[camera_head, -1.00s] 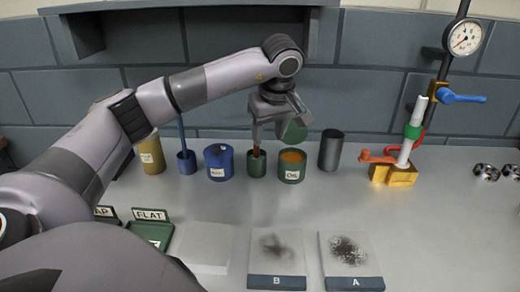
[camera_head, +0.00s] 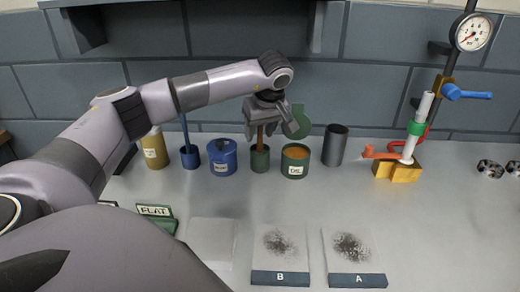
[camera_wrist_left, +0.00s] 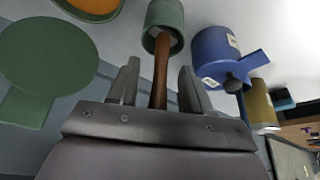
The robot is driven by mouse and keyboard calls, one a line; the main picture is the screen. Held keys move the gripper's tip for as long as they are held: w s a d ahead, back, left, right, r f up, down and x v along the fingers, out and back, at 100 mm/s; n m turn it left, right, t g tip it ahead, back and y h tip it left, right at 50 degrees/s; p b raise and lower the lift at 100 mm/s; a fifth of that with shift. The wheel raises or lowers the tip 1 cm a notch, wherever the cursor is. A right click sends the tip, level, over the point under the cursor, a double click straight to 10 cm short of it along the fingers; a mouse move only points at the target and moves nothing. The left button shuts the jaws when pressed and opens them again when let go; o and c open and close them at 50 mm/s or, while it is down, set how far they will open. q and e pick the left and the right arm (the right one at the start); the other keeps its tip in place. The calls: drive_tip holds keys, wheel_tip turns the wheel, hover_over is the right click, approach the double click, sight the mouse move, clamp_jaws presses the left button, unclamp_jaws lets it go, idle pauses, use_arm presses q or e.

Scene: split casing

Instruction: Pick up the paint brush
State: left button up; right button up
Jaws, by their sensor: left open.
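The brush's brown handle (camera_head: 261,134) stands up out of a small green cup (camera_head: 260,159), and its lower end is hidden inside. My left gripper (camera_head: 272,128) is above the cup, pointing down, with its jaws open at the handle's upper part. In the left wrist view the brown handle (camera_wrist_left: 161,72) runs between the two spread fingers (camera_wrist_left: 158,80), with gaps visible on both sides, and into the green cup (camera_wrist_left: 164,22). My right gripper is not in view.
A blue lidded pot (camera_head: 222,158) stands left of the cup. A green can (camera_head: 296,162) with orange contents and a raised green lid (camera_head: 303,121) stands close right. A blue cup (camera_head: 190,158) holds a blue stick. A dark cylinder (camera_head: 335,146) stands farther right.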

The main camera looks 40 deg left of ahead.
use_arm(q)
drive_tip(key=shift+c, duration=0.4)
clamp_jaws()
drive_tip(key=shift+r, duration=0.1)
wheel_tip(320, 180, up, 20)
drive_tip(key=p, duration=0.1)
drive_tip(key=c, duration=0.7)
unclamp_jaws()
clamp_jaws()
